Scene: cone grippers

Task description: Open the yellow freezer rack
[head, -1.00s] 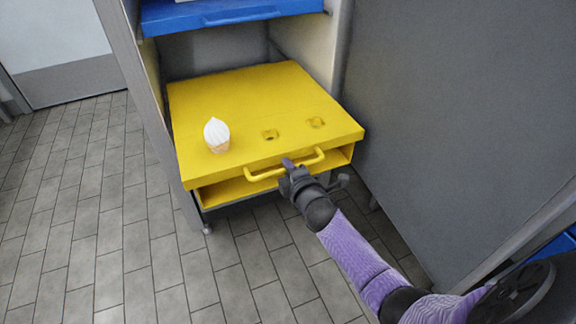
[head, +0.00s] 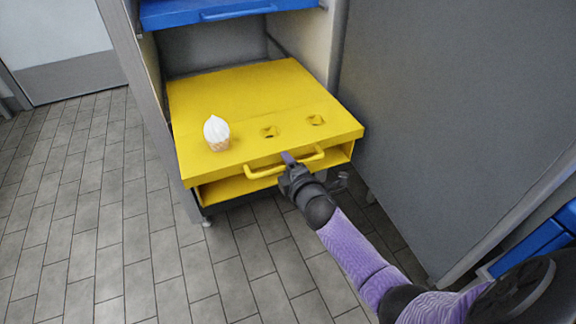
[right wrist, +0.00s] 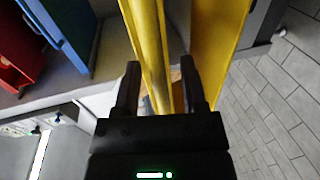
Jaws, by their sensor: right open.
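The yellow freezer rack (head: 225,95) extends out from the cabinet, with a white-topped cone (head: 216,133) standing at its left and two empty holes in its top. Its yellow handle (head: 264,172) is on the front edge. My right gripper (head: 290,163) is at the middle of the handle. In the right wrist view my right gripper (right wrist: 160,85) is open, with one finger on each side of the yellow bar (right wrist: 150,40). I cannot tell whether either finger touches it. My left gripper is not in view.
A blue rack (head: 225,12) sits above the yellow one. A grey panel (head: 440,110) stands to the right, near my right arm. Blue parts (head: 535,245) show at the lower right. The tiled floor (head: 90,220) at left is clear.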

